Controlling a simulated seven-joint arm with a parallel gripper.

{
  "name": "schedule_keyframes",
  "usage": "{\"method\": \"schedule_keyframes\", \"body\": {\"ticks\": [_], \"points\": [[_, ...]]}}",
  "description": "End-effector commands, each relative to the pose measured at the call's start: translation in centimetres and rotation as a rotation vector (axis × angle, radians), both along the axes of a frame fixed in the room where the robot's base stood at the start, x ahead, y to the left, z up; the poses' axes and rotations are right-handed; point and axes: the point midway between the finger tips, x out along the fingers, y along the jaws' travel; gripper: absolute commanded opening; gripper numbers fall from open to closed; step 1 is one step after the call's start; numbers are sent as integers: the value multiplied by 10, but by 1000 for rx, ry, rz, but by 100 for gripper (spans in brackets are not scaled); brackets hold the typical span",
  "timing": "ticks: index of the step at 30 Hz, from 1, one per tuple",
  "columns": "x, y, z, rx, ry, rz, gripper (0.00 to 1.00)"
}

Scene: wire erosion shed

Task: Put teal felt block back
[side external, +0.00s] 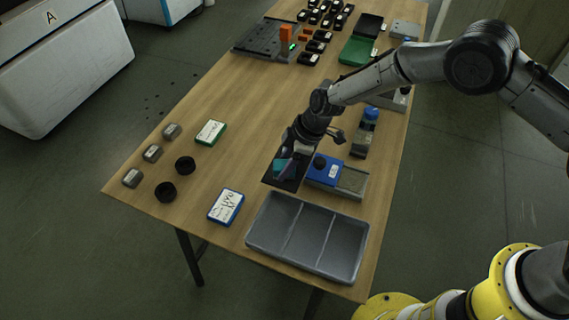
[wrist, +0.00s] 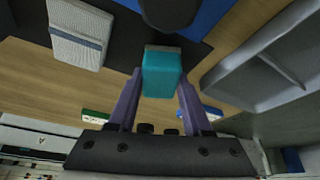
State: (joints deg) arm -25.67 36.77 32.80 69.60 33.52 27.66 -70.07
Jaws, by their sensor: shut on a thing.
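The teal felt block (wrist: 162,75) is between the two purple fingers of my gripper (wrist: 158,92) in the wrist view, and the gripper is shut on it. In the side view the teal block (side external: 282,165) shows partly behind my gripper (side external: 290,160), over a dark mat (side external: 270,181) beside the blue box. The dark mat also shows behind the block in the wrist view (wrist: 118,38). I cannot tell whether the block touches the mat.
A blue box (side external: 325,170) stands close right of the gripper. A grey three-compartment tray (side external: 250,235), empty, lies in front. Blue-edged (side external: 226,206) and green-edged (side external: 211,132) cards, black rings (side external: 165,191) and small grey blocks (side external: 152,153) lie left. The wood between is clear.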

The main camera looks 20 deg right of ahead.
Motion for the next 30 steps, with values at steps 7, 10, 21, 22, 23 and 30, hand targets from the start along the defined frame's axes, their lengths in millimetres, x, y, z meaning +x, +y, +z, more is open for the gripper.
{"method": "schedule_keyframes", "body": {"ticks": [7,10,21,22,23,30], "points": [[0,0,-3,0,0,1,66],[0,0,-3,0,0,0,79],[0,-1,3,1,-1,0,79],[0,-2,6,1,-1,-1,79],[0,-3,10,1,-2,-2,79],[-7,-20,53,2,-4,-1,79]]}}
